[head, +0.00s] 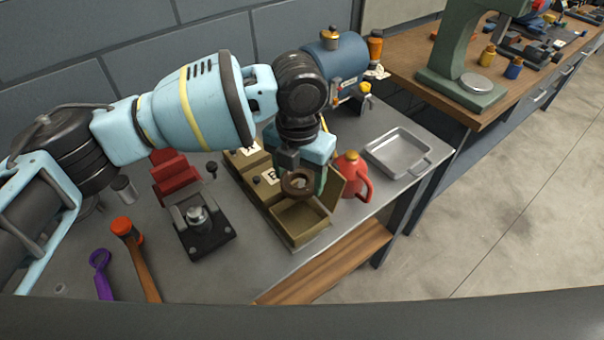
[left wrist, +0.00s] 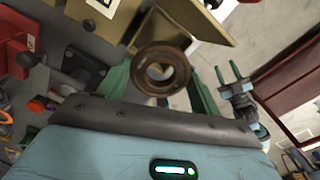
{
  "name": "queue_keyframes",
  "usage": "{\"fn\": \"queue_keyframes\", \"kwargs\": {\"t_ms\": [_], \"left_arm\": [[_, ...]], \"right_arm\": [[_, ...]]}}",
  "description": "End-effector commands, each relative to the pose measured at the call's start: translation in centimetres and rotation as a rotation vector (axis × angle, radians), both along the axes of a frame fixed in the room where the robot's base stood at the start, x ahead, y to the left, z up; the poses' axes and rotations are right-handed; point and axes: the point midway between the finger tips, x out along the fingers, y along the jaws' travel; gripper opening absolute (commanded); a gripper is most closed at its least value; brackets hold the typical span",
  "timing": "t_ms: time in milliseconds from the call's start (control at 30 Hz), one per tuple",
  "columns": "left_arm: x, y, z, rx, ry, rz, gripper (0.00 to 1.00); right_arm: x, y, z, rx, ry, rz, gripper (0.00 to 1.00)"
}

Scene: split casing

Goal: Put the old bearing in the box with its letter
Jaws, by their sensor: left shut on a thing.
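The old bearing (head: 298,183) is a rusty brown ring with an open hole. My left gripper (head: 303,172) is shut on it and holds it above the front compartment of a tan lettered box (head: 300,220). In the left wrist view the bearing (left wrist: 161,71) sits between the green fingers. The box has white letter tags; the rear one (head: 250,150) seems to read A and the front one (head: 272,176) looks like B or E. The front compartment is open and looks empty. My right gripper (left wrist: 231,72) shows in the left wrist view, its fingers apart and empty.
A red oil can (head: 354,178) stands close right of the box, with a grey metal tray (head: 399,151) beyond. A black fixture (head: 200,226), an orange-headed hammer (head: 135,255) and a purple wrench (head: 101,272) lie to the left. A blue machine (head: 340,58) stands behind.

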Motion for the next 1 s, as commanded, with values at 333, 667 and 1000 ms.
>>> {"fn": "queue_keyframes", "kwargs": {"t_ms": [333, 667, 1000], "left_arm": [[0.0, 0.1, -0.3, 0.000, 0.000, -0.003, 0.33], [0.0, 0.1, -2.8, 0.001, 0.003, -0.002, 0.33], [0.0, 0.1, -5.7, 0.001, 0.003, -0.002, 0.33]], "right_arm": [[-0.2, 0.0, -0.1, 0.001, 0.003, 0.000, 0.44], [-1.1, 0.2, -1.1, 0.004, 0.031, -0.001, 0.44], [-1.9, 0.5, -2.0, 0.013, 0.054, -0.004, 0.44]]}}
